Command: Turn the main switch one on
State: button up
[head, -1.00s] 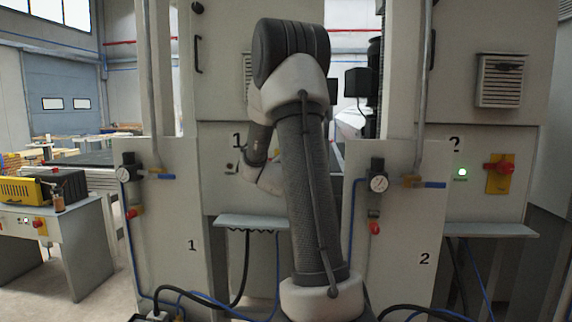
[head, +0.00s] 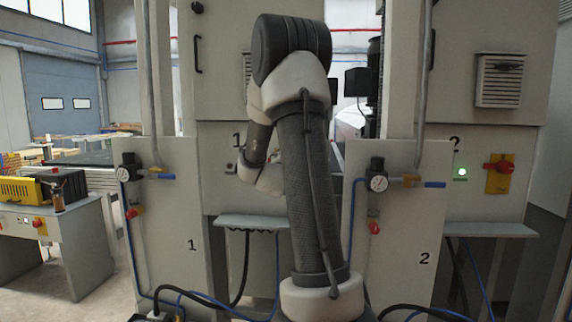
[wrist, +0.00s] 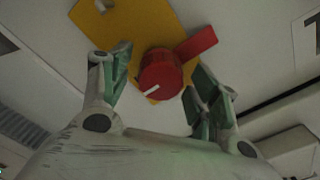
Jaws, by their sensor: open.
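The main switch one is a red rotary knob (wrist: 160,74) with a red handle bar (wrist: 197,42) and a white mark, on a yellow plate (wrist: 101,28). It shows in the wrist view; in the head view my arm hides it. My gripper (wrist: 158,66) is open, with one green-padded finger on each side of the knob. The knob lies between the fingertips; I cannot tell whether either finger touches it. The lamp (head: 231,168) under label 1 looks unlit in the head view.
Panels 1 (head: 165,225) and 2 (head: 400,235) with gauges and hoses stand on either side of my arm. A grey shelf (head: 245,221) juts out below.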

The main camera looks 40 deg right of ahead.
jog(key=v, duration=1.1)
jog(key=shift+d, duration=0.1)
